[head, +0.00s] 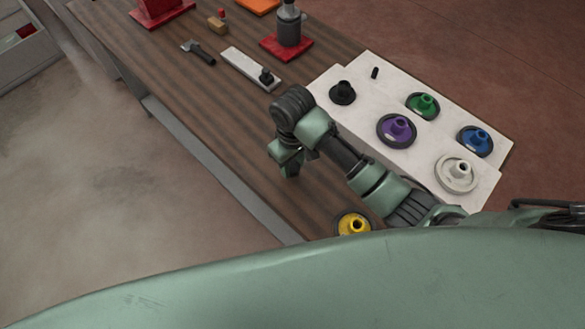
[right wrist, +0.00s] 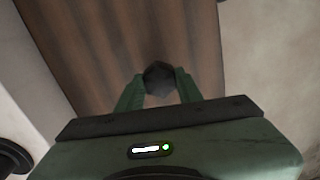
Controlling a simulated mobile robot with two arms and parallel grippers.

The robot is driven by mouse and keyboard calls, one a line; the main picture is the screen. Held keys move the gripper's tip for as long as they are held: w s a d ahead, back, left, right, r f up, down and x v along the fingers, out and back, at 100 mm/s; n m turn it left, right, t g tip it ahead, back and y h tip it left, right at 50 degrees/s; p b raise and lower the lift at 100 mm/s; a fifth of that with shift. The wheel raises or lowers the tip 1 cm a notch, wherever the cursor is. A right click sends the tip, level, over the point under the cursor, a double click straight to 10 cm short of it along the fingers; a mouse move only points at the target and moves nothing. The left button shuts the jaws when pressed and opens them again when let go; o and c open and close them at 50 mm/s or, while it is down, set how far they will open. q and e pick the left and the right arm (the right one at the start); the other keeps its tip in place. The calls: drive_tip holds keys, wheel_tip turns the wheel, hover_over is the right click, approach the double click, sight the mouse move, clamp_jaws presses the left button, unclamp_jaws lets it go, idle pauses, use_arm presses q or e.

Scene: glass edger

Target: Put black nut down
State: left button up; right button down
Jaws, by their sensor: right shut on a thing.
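The black nut (right wrist: 159,76) is a small dark faceted piece in the right wrist view. My right gripper (right wrist: 158,88) is shut on it, with one green finger on each side. The wooden bench top (right wrist: 120,35) lies beyond the nut; I cannot tell how large the gap is. In the head view my right gripper (head: 287,164) points down over the bench (head: 215,118), left of the white board. The nut cannot be made out there. My left gripper is not in view.
The white board (head: 330,115) holds black (head: 343,93), green (head: 422,104), purple (head: 396,129), blue (head: 474,140) and white (head: 457,173) wheels, and a small black peg (head: 375,72). A yellow wheel (head: 353,225) sits near me. A wrench (head: 198,51) and white plate (head: 248,67) lie farther back. Bare wood lies left of the gripper.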

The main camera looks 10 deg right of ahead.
sight(292, 166)
wheel_tip(292, 166, down, 4)
drive_tip(key=shift+r, duration=0.25)
drive_tip(key=c, duration=0.9)
unclamp_jaws()
drive_tip(key=shift+r, duration=0.15)
wheel_tip(292, 166, up, 7)
drive_tip(key=shift+r+b, duration=0.15)
drive_tip(key=shift+b, duration=0.7)
wheel_tip(292, 166, up, 4)
drive_tip(key=shift+f+p, duration=0.25)
drive_tip(key=shift+p, duration=0.55)
drive_tip(key=shift+r+p, duration=0.3)
drive_tip(key=shift+r, duration=0.25)
drive_tip(key=shift+f, duration=0.1)
